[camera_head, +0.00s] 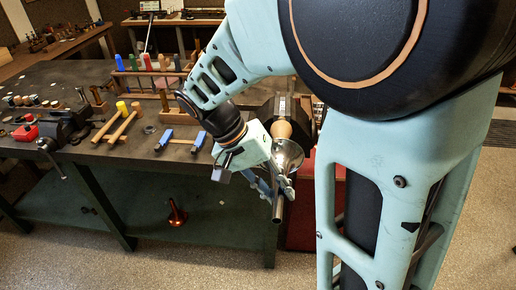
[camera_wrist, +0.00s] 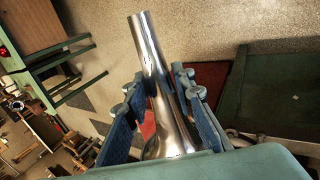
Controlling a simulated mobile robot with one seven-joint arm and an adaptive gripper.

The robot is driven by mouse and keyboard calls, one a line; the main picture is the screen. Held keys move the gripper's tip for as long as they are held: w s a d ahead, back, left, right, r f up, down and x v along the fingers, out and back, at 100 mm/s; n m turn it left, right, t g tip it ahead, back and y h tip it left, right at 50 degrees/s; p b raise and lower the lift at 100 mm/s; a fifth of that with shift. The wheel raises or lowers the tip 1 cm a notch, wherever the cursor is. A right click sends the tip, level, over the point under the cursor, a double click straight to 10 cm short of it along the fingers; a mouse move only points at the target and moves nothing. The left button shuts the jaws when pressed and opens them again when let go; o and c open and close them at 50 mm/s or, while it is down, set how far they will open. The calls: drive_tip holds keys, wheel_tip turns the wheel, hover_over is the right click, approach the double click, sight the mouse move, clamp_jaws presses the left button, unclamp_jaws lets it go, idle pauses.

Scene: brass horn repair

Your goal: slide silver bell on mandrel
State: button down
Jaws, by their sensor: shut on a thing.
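The silver bell (camera_head: 277,207) is in my gripper (camera_head: 279,187), beyond the bench's front edge. Its narrow tube points down toward the camera and its flare faces back toward the bench. In the wrist view the bell's shiny tube (camera_wrist: 157,70) runs between the two blue fingers of my gripper (camera_wrist: 158,100), which are shut on it; its wide end is partly hidden by the gripper body. A tan rounded piece (camera_head: 281,130), perhaps part of the mandrel, shows just behind the flare. I cannot tell whether the bell touches it or sits around it.
A copper-coloured horn part (camera_head: 177,212) stands low under the bench. The floor in front is clear.

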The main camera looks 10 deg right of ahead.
drive_tip(key=shift+w+d, duration=0.2)
drive_tip(key=shift+w, duration=0.45)
drive_tip(key=shift+w+d, duration=0.2)
drive_tip(key=shift+w, duration=0.4)
drive_tip(key=shift+w, duration=0.15)
idle(0.8)
drive_tip(key=shift+w+d+p, duration=0.35)
drive_tip(key=shift+w+d, duration=0.15)
drive_tip(key=shift+w, duration=1.05)
drive_tip(key=shift+w+d+p, duration=0.3)
drive_tip(key=shift+w+d, duration=0.25)
drive_tip(key=shift+w, duration=0.95)
drive_tip(key=shift+w+d+p, duration=0.35)
drive_tip(key=shift+w+d, duration=0.15)
drive_tip(key=shift+w, duration=1.05)
drive_tip(key=c, duration=1.5)
unclamp_jaws()
drive_tip(key=shift+c, duration=0.2)
drive_tip(key=v, duration=1.2)
